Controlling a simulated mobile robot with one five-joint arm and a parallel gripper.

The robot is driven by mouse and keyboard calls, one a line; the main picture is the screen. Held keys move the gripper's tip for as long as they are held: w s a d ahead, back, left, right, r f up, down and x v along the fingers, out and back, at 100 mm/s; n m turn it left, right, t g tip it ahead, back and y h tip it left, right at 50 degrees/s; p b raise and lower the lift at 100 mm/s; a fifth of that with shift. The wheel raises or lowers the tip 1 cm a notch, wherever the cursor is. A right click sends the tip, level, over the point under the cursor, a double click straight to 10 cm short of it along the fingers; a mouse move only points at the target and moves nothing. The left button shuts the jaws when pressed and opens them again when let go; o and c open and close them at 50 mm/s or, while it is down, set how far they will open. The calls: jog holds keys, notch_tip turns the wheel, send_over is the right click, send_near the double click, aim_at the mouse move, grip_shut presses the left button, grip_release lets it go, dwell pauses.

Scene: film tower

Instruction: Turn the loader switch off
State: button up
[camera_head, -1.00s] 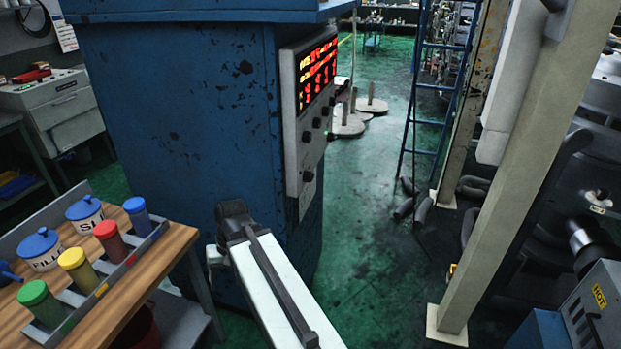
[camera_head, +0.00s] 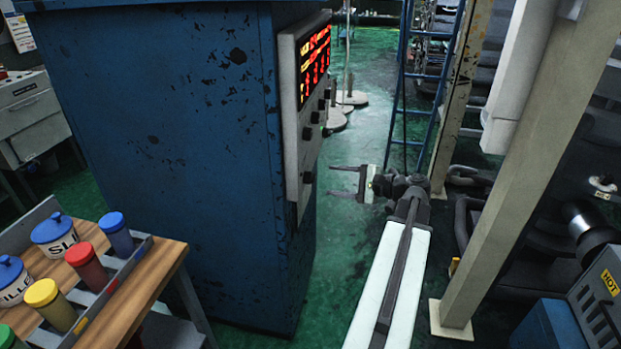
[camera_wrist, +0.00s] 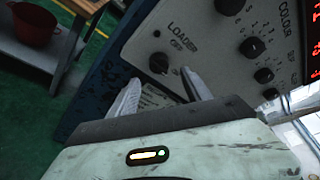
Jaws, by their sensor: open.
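The loader switch is a black rotary knob (camera_wrist: 159,63) under the words LOADER and OFF on a grey control panel (camera_wrist: 150,28) in the wrist view. In the head view the panel (camera_head: 291,120) is on the right side of a blue cabinet, with the lowest knob (camera_head: 307,177) near its bottom. My gripper (camera_head: 345,181) is open and points left toward the panel, a little apart from it. In the wrist view my fingers (camera_wrist: 160,90) stand on either side below the loader knob, with nothing between them. The knob's exact setting is too small to tell.
The blue cabinet (camera_head: 160,150) fills the left middle. A wooden table (camera_head: 150,265) with coloured jars stands at lower left. Green floor (camera_head: 355,130) lies open between.

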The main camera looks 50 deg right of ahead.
aim_at(310, 178)
jog(key=b+x, duration=0.1)
jog(key=x, duration=0.6)
jog(key=shift+a, duration=0.2)
jog(key=shift+w, duration=0.1)
grip_shut()
